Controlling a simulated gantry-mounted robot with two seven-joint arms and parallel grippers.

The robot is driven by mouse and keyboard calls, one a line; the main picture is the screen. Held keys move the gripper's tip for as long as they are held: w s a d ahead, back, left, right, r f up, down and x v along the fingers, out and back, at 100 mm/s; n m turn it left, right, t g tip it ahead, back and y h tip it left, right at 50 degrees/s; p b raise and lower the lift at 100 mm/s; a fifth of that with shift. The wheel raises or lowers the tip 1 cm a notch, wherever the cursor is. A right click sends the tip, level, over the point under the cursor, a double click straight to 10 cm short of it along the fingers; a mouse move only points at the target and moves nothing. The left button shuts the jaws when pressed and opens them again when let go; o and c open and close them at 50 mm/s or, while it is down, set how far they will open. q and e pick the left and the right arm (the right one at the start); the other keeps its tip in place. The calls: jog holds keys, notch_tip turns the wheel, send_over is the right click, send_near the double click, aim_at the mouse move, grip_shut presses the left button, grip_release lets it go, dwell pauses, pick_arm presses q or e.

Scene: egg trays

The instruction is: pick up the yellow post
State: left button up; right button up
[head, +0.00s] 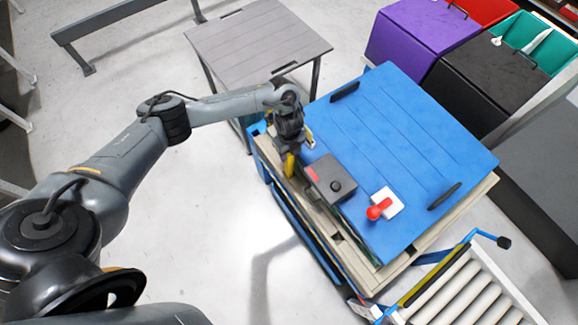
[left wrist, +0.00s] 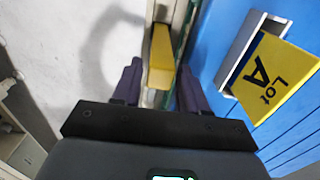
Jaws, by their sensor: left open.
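The yellow post (head: 290,166) stands upright at the near left edge of the blue-topped cart in the head view. It also shows in the left wrist view as a yellow block (left wrist: 161,52), top centre. My left gripper (head: 291,148) is above the post and hides part of it. In the left wrist view its two dark fingers (left wrist: 158,76) are apart, one on each side of the post's near end. I cannot tell whether either finger touches the post. My right gripper is in neither view.
A yellow "Lot A" sign (left wrist: 276,80) in a grey holder is close right of the fingers. The blue cart top (head: 420,130) carries a dark box (head: 330,170) and a red lever (head: 379,208). A grey table (head: 250,45) stands behind; a roller conveyor (head: 470,290) is front right.

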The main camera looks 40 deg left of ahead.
pick_arm(q)
jog(key=shift+f, duration=1)
grip_shut()
jog(key=shift+r, duration=0.1)
